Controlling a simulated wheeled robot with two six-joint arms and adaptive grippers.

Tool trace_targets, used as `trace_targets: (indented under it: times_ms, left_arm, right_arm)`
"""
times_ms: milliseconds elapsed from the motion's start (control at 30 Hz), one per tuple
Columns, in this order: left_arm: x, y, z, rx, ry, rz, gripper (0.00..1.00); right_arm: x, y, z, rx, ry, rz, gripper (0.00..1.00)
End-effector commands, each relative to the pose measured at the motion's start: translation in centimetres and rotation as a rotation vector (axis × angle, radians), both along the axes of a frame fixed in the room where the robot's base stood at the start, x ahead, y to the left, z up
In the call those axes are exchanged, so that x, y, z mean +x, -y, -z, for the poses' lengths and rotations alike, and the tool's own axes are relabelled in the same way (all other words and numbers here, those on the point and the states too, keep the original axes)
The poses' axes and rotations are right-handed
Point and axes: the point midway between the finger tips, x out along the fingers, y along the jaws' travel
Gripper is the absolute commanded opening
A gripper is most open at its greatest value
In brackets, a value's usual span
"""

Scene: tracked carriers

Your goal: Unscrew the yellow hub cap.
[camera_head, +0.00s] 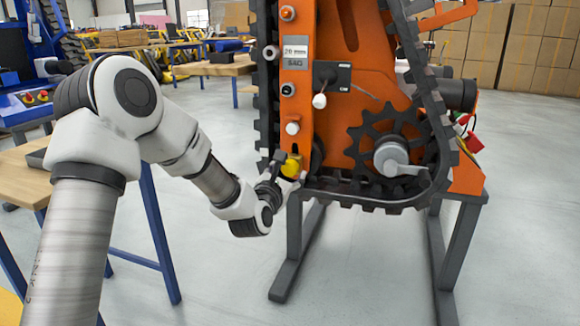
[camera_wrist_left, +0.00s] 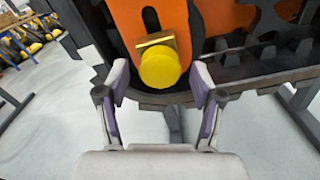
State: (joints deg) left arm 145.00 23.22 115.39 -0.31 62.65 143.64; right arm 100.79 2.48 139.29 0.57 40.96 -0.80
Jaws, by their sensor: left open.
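The yellow hub cap (camera_head: 292,166) sits low on the orange side plate of the tracked carrier, near the lower left corner of the track. In the left wrist view the cap (camera_wrist_left: 160,68) shows as a round yellow face in front of a brass-coloured square piece. My left gripper (camera_head: 280,170) is at the cap in the head view. In the wrist view its two fingers (camera_wrist_left: 162,97) are spread wide, one on each side below the cap, with no contact visible. My right gripper is in neither view.
The orange carrier (camera_head: 350,120) with its black track (camera_head: 262,90) stands on a dark grey stand (camera_head: 288,265). A grey lever hub (camera_head: 392,158) sits in the sprocket at right. A wooden table (camera_head: 20,180) is at the left. The floor in front is clear.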

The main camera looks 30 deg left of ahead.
Motion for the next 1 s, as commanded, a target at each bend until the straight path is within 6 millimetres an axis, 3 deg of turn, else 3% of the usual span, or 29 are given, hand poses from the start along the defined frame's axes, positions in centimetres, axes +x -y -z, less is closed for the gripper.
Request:
trace_targets:
  times_ms: [33, 200, 467, 700, 833, 900, 1000]
  left_arm:
    - [0.0, 0.0, -0.6, 0.100, -0.026, 0.000, 0.67]
    - [0.0, 0.0, -0.5, 0.471, -0.115, 0.001, 0.67]
    - [0.0, 0.0, -0.5, 0.750, -0.182, 0.001, 0.67]
    - [0.0, 0.0, -0.7, 1.288, -0.312, 0.002, 0.67]
    - [0.0, 0.0, -0.2, 1.419, -0.343, 0.002, 0.67]
    - [0.0, 0.0, 0.0, 1.424, -0.343, 0.001, 0.67]
    - [0.0, 0.0, -0.6, 1.573, -0.380, 0.002, 0.67]
  right_arm:
    - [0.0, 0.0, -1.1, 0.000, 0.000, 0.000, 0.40]
    - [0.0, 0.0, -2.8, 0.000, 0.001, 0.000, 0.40]
    - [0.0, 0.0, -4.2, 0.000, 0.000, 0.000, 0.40]
    - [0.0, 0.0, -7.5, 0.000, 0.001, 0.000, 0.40]
    - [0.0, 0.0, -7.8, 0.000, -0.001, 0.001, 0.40]
    - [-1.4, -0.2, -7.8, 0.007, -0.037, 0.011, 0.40]
    - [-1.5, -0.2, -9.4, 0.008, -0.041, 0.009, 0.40]
